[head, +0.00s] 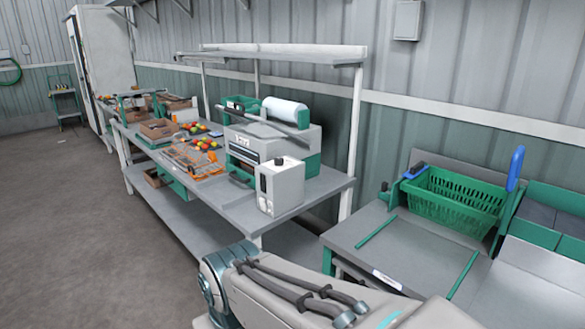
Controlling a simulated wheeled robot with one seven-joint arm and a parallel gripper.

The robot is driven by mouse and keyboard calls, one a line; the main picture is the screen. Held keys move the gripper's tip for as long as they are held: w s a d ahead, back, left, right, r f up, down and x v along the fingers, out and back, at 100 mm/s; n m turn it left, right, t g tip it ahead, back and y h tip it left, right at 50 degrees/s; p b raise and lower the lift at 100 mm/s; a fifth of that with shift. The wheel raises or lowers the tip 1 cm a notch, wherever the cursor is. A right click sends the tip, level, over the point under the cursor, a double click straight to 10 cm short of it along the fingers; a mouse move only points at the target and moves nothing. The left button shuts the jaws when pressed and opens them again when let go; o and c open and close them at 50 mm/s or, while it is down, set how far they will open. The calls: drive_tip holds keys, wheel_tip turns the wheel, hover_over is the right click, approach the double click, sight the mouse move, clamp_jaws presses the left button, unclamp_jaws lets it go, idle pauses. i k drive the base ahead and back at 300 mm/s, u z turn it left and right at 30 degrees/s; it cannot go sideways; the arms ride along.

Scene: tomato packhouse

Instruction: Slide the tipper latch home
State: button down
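A green basket-like crate (452,204) sits at the back of a grey-topped bench at the right, in what looks like the tipper. A blue grip (416,171) on a dark bar is at the crate's left end. A taller upright blue handle (516,168) stands at its right end. I cannot tell which of these, if either, is the latch, or how far it is slid. My arm crosses the bottom of the view, and my gripper is outside it.
Two thin green rails (376,232) run along the grey bench top (415,250). A workbench (225,200) with a white-roll machine (268,145), a white box (281,186) and tomatoes stands left of the tipper. The floor (70,230) at the left is clear.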

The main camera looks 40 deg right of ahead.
sight(385, 185)
drive_tip(key=z, duration=0.25)
drive_tip(key=i, duration=1.15)
drive_tip(key=z, duration=1.5)
drive_tip(key=i, duration=0.65)
drive_tip(key=z, duration=0.65)
